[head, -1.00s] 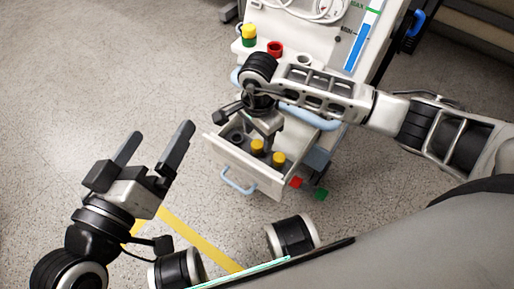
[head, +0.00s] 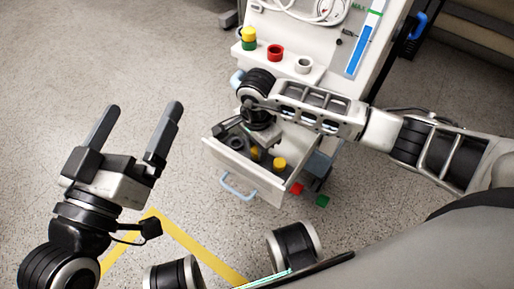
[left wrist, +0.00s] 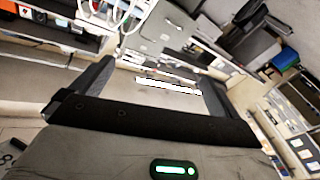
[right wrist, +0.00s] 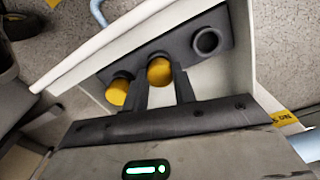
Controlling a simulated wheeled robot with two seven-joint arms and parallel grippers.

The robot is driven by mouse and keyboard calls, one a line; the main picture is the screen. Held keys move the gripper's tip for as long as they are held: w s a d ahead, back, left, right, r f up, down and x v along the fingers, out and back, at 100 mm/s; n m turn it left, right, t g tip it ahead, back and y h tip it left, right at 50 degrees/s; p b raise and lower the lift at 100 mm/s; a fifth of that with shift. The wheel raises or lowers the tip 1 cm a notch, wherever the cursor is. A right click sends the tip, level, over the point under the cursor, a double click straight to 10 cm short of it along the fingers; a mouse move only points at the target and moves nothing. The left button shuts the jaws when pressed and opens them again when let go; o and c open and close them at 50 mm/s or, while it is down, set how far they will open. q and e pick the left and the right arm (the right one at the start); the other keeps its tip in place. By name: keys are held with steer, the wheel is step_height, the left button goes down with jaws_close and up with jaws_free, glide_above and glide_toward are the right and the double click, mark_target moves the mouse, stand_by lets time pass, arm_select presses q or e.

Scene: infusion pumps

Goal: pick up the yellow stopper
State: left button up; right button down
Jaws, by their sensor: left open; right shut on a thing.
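Two yellow stoppers sit in a dark holder (right wrist: 225,25) inside the open white drawer (head: 233,163). One yellow stopper (head: 255,153) is at my right gripper (head: 257,146). In the right wrist view the gripper's fingers are closed on this stopper (right wrist: 159,70), which still sits at the holder. The other yellow stopper (head: 279,163) stands beside it; it also shows in the right wrist view (right wrist: 118,92). A third slot (right wrist: 207,42) in the holder looks empty. My left gripper (head: 138,118) is open and empty, over the floor left of the drawer.
Red (head: 297,188) and green (head: 322,201) pieces show right of the drawer. The drawer walls surround my right gripper closely.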

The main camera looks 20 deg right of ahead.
steer(key=shift+r+p, duration=0.35)
steer(key=shift+r, duration=0.05)
steer(key=r+p, duration=0.3)
steer(key=shift+s+r, duration=0.25)
steer(key=shift+r, duration=0.15)
arm_select(q)
steer(key=s+a+f+g+y+p, duration=0.2)
steer(key=a+f+g+y+p, duration=0.1)
steer(key=f+g+y+p, duration=0.2)
steer(key=shift+s+f+g+p, duration=0.35)
steer(key=shift+f+g+p, duration=0.65)
steer(key=shift+f+p, duration=1.75)
arm_select(e)
steer(key=s+a+r, duration=0.2)
steer(key=s+r, duration=0.2)
steer(key=s, duration=0.2)
steer(key=s+a+r+p, duration=0.1)
steer(key=s+a+r, duration=0.1)
steer(key=s+r, duration=0.2)
steer(key=shift+s+r, duration=0.2)
steer(key=shift+s, duration=1.3)
arm_select(q)
steer(key=shift+r, duration=0.65)
